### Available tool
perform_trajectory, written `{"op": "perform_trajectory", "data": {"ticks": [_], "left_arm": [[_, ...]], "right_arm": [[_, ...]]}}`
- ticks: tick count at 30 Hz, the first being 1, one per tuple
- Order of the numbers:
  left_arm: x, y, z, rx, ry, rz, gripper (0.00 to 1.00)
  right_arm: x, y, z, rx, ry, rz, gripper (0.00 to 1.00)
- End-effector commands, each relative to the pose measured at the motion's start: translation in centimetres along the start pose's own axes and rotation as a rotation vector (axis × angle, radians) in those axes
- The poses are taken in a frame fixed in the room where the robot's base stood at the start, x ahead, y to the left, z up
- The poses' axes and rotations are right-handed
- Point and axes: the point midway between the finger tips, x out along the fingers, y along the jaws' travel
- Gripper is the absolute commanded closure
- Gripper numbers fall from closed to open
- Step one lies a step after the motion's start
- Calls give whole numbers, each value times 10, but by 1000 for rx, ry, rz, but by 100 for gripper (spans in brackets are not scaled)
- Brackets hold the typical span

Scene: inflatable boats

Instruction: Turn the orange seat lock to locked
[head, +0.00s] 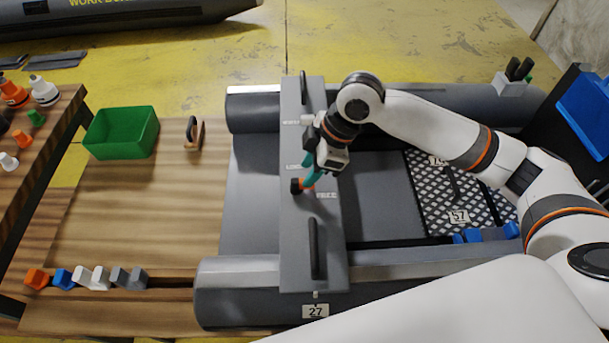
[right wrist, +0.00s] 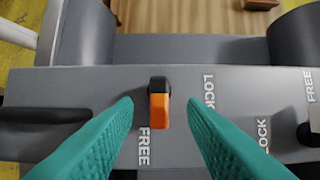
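The orange seat lock (head: 296,185) sits on the grey seat board (head: 302,258) of the boat. In the right wrist view the lock (right wrist: 159,108) has a black end and an orange end, and its orange end points toward the FREE label (right wrist: 143,146). The LOCK label (right wrist: 208,92) is to its right. My right gripper (head: 307,184) is at the lock, partly covering it in the head view. Its teal fingers (right wrist: 160,104) are open on either side of the lock, with a gap on both sides. My left gripper is not in view.
Black handles (head: 314,248) stand on the board. Another dark knob (right wrist: 308,132) with labels is at the right wrist view's right edge. A wooden table with a green bin (head: 121,133), a brush-like tool (head: 194,134) and small coloured blocks (head: 92,278) is at left.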

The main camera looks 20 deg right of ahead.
Motion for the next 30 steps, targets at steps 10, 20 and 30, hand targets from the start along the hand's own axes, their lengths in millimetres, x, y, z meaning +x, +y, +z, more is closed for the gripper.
{"op": "perform_trajectory", "data": {"ticks": [10, 20, 30], "left_arm": [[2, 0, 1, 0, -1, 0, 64], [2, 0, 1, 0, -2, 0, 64], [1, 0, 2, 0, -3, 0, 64]], "right_arm": [[32, 0, 0, -2, 0, 0, 62], [33, 0, 0, -2, 0, 0, 75], [32, 0, 0, -5, 0, 2, 100]]}}
